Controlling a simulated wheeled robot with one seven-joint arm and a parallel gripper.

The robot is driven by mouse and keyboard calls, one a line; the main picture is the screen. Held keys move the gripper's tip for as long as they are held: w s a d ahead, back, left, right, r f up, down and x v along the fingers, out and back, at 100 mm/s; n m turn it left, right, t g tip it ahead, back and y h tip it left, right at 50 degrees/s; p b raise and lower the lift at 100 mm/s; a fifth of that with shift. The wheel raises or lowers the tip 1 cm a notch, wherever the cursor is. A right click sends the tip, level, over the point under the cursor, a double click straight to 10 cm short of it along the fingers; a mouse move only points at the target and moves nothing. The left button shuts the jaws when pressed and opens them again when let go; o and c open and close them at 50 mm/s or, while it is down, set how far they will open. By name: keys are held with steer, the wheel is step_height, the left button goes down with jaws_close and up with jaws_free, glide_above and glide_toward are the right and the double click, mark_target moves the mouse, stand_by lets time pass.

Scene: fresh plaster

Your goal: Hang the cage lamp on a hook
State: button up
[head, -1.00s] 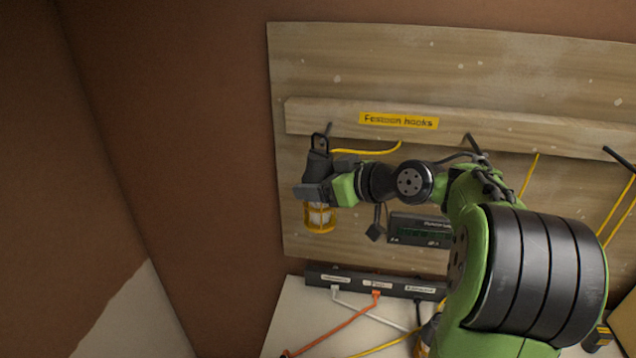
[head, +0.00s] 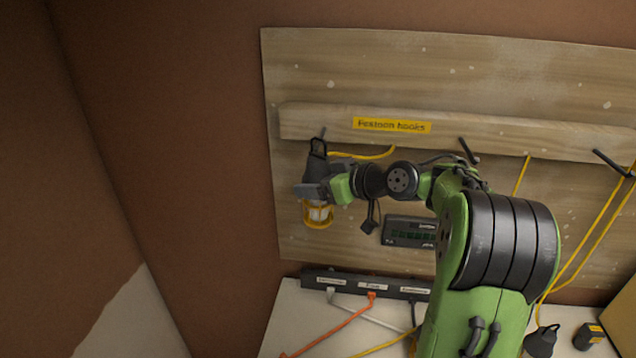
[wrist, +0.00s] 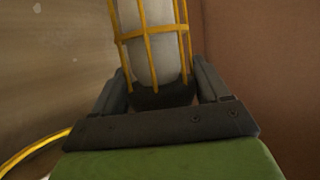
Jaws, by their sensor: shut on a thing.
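The cage lamp has a yellow wire cage (head: 317,214) around a pale bulb and a black top with a loop (head: 318,148). It hangs cage down at the left end of the hook rail. My gripper (head: 313,190) is shut on its dark body; in the wrist view the lamp (wrist: 152,45) stands between the two fingers (wrist: 165,98). The lamp's loop is at the left hook (head: 323,132); I cannot tell whether the loop is over the hook. A middle hook (head: 468,150) and a right hook (head: 611,162) also stick out of the rail.
The wooden rail (head: 300,122) carries a yellow "Festoon hooks" label (head: 392,125). Yellow cable runs along the board. A dark meter box (head: 408,232) is right of the lamp. A power strip (head: 345,284) with cords lies below. The brown wall (head: 170,150) at left is bare.

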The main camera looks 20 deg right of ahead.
steer(key=shift+r, duration=0.1)
stand_by(0.3)
steer(key=o, duration=1.2)
steer(key=shift+o, duration=0.2)
steer(key=v, duration=1.6)
steer(key=s+a+f+m+g+h+b, duration=0.15)
steer(key=a+f, duration=0.25)
steer(key=a, duration=0.4)
steer(key=s+a+f+g+h, duration=0.1)
steer(key=a+f+g, duration=0.2)
steer(key=a, duration=0.5)
steer(key=s+f+m+g+h, duration=0.1)
steer(key=s+f, duration=0.3)
steer(key=s, duration=0.4)
steer(key=s+a+f+m+g+h+b, duration=0.1)
steer(key=s+f+m+h, duration=0.1)
steer(key=s+f, duration=0.3)
steer(key=s, duration=0.3)
steer(key=shift+a+m, duration=0.2)
steer(key=shift+m, duration=0.15)
steer(key=shift+s, duration=0.15)
